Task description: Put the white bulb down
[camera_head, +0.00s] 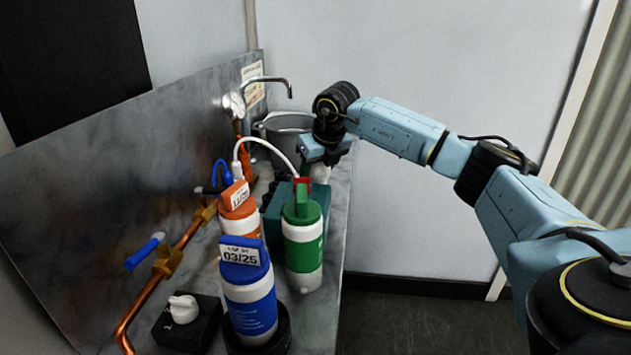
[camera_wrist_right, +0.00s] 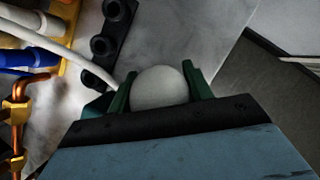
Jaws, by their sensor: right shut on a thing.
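The white bulb (camera_wrist_right: 160,86) sits between the two dark green fingers of my right gripper (camera_wrist_right: 160,88) in the right wrist view. The fingers are shut on it, and its rounded end shows. In the head view the right gripper (camera_head: 322,158) is over the far part of the metal counter, behind the bottles. The bulb (camera_head: 320,172) shows there as a small pale shape just below the gripper. I cannot tell how far it is above the counter. My left gripper is not in view.
A green bottle (camera_head: 303,243), a blue bottle (camera_head: 250,302) and an orange bottle (camera_head: 240,218) stand on the counter. A teal box (camera_head: 272,215) and a grey pot (camera_head: 285,128) are near the gripper. A black holder (camera_wrist_right: 103,45) lies left of the bulb, beside bare counter (camera_wrist_right: 190,35).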

